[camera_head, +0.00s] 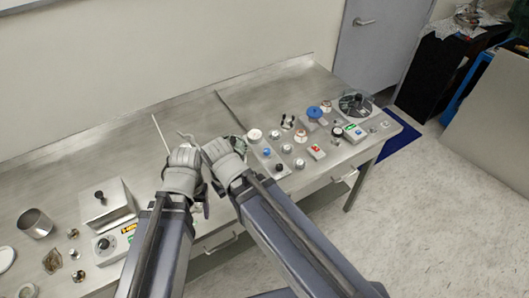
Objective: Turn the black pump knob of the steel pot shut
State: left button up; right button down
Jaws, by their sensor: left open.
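A round pot with a dark, glassy lid and a black knob (357,98) stands at the right end of the steel bench. Another small black knob (279,167) sits on the front of the control panel. I cannot tell which one is the pump knob. My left gripper (186,142) is open over the middle of the bench, left of the panel. My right gripper (212,150) is close beside it, just left of the panel, and its jaws are not clear. Behind the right gripper, a dark round thing is mostly hidden. Both grippers are apart from both black knobs.
The panel (262,151) carries several knobs and switches, with a blue knob (315,113) near the pot. At left are a steel box (106,208) with a black knob, an open steel cup (36,223) and small parts. The bench's back is mostly clear.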

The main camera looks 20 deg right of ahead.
aim_at(279, 166)
jog(key=i+l+z, duration=0.1)
jog(key=z, duration=0.65)
